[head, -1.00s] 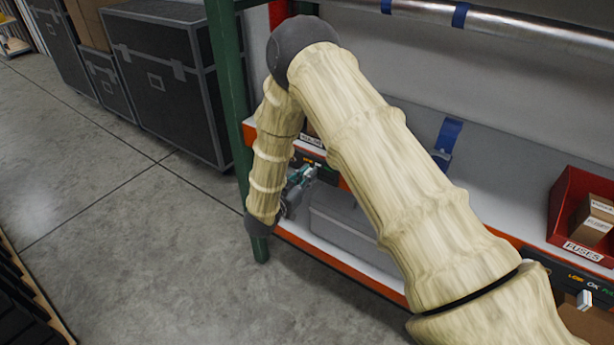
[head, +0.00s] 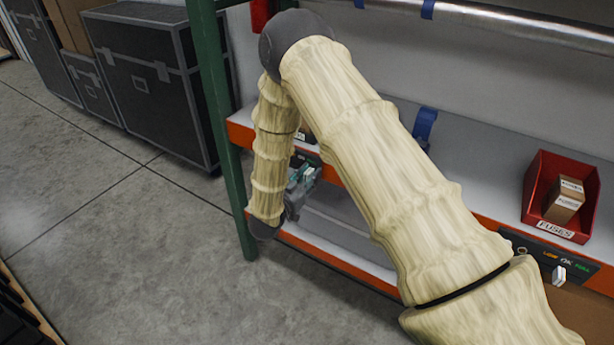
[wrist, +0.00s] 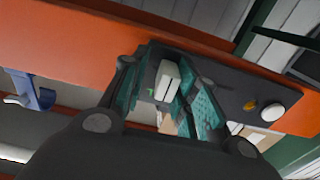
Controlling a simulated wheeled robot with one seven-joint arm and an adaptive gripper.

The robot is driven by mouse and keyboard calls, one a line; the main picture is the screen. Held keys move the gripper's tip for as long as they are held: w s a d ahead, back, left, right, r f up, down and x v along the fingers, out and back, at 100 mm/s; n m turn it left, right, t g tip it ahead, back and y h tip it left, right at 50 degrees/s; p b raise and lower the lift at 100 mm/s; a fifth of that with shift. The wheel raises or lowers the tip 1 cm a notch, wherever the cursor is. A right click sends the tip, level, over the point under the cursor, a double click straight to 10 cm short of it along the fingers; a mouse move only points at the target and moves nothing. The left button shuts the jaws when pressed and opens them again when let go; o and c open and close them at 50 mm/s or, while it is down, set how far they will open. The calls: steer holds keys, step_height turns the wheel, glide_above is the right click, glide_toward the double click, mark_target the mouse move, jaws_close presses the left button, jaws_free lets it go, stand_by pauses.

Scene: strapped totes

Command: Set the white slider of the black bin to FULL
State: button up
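My gripper (head: 299,190) is at the left end of the orange shelf edge, in front of a dark label panel (head: 308,159). In the wrist view my gripper (wrist: 165,100) has its two teal-padded fingers apart. A white slider block (wrist: 167,80) on the black panel (wrist: 225,85) shows between them, closer to the right finger; contact cannot be told. A small green mark shows beside the slider, and an orange mark and a round white knob (wrist: 272,112) lie further right. The black bin cannot be made out; my arm covers much of that part of the shelf.
A red bin (head: 538,205) labelled FUSES holds boxes at the right, above another panel with its own white slider (head: 559,275). A green post (head: 222,120) stands left of my gripper. Grey totes (head: 345,225) sit below.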

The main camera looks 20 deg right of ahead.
steer(key=shift+a, duration=0.1)
steer(key=v, duration=1.1)
steer(key=shift+s+a, duration=0.3)
